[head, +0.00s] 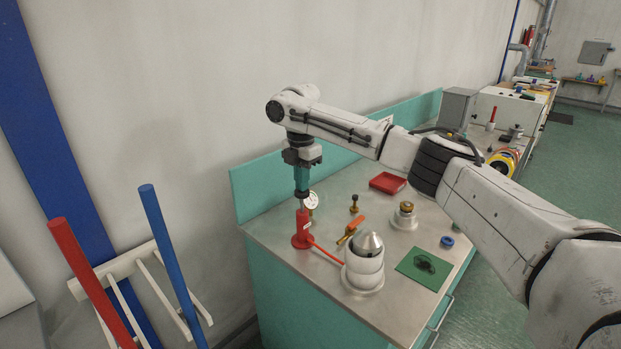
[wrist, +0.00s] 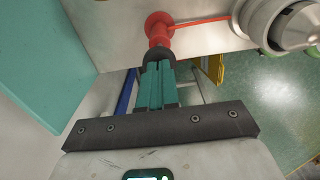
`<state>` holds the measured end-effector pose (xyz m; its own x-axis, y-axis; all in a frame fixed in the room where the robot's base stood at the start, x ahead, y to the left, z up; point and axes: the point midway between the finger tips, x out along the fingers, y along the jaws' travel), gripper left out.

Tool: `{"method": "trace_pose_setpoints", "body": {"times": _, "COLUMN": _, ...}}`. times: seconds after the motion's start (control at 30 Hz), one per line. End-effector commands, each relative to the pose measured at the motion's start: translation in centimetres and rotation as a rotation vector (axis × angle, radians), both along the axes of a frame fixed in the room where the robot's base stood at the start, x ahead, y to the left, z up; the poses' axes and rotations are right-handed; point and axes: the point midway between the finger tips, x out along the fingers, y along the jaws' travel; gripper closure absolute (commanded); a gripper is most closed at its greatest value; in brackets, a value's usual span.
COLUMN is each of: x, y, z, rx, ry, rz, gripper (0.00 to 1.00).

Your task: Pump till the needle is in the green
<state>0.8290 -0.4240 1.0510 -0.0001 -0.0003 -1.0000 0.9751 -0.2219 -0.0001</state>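A red hand pump (head: 301,232) stands upright near the bench's back left corner. Its thin metal rod shows above the red body, with a black handle (head: 302,194) on top. My gripper (head: 302,188) points straight down over the pump, its teal fingers closed on the black handle. The wrist view shows the fingers (wrist: 159,82) together at the handle (wrist: 158,56), with the red pump body (wrist: 158,28) beyond. A white round gauge (head: 312,200) is just right of the rod; its needle is too small to read. A red hose (head: 326,251) runs from the pump to a white vessel with a grey cone (head: 365,262).
On the bench (head: 300,278) are an orange-handled valve (head: 352,229), a brass fitting (head: 354,204), a red tray (head: 387,183), a white-based brass piece (head: 405,215), a blue ring (head: 447,241) and a green mat (head: 424,268). A teal backboard (head: 255,190) stands close behind the pump.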

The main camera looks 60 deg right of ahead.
Motion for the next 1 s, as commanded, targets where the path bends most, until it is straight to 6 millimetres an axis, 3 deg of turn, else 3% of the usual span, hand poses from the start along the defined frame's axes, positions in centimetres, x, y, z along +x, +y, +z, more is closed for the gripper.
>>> {"method": "trace_pose_setpoints", "body": {"times": 0.3, "x": 0.3, "y": 0.2, "z": 6.8, "rx": -0.003, "ry": -0.005, "rz": 0.001, "gripper": 1.0}}
{"method": "trace_pose_setpoints", "body": {"times": 0.5, "x": 0.3, "y": 0.1, "z": 9.6, "rx": -0.003, "ry": -0.004, "rz": 0.0, "gripper": 1.0}}
{"method": "trace_pose_setpoints", "body": {"times": 1.0, "x": 0.3, "y": 0.1, "z": 10.5, "rx": -0.003, "ry": -0.004, "rz": 0.001, "gripper": 1.0}}
